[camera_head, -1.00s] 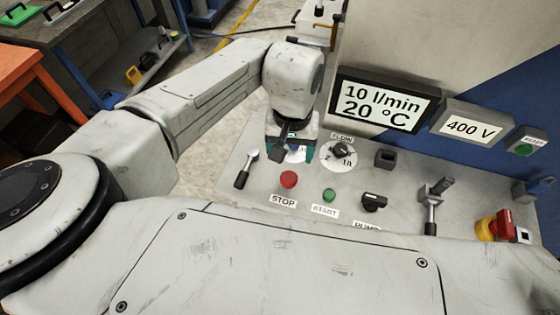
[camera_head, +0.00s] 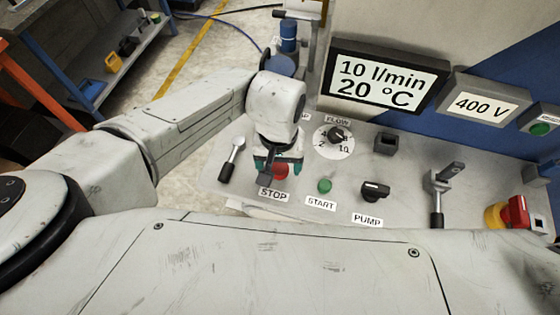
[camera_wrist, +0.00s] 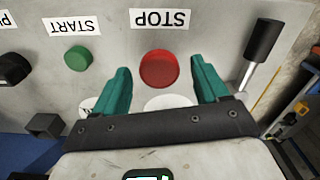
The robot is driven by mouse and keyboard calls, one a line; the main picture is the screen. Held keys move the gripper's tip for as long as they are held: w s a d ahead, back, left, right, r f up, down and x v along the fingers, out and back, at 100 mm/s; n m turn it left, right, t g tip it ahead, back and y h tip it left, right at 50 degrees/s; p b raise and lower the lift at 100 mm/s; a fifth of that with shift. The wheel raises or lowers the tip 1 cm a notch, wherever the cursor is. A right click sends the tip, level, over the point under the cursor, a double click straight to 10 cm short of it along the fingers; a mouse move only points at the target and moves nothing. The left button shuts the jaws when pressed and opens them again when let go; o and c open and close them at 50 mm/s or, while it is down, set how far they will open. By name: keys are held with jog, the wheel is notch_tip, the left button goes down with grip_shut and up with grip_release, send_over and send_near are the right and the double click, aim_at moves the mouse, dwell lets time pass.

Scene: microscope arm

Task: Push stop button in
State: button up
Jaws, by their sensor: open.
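The red stop button (camera_wrist: 159,69) sits on the grey panel beside its STOP label (camera_wrist: 160,18) in the wrist view. In the head view the stop button (camera_head: 281,172) is partly hidden by my gripper (camera_head: 278,166). In the wrist view my gripper (camera_wrist: 160,80) has its two green fingers spread apart with nothing between them but the view of the button. The fingertips appear on either side of the button. I cannot tell how far above the panel they are.
The green start button (camera_head: 325,186) and black pump knob (camera_head: 374,191) are to the right. A black-handled lever (camera_head: 232,160) is close on the left. The flow dial (camera_head: 337,136) is behind. A red and yellow switch (camera_head: 510,213) is at far right.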

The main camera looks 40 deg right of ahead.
grip_shut()
dwell(0.7)
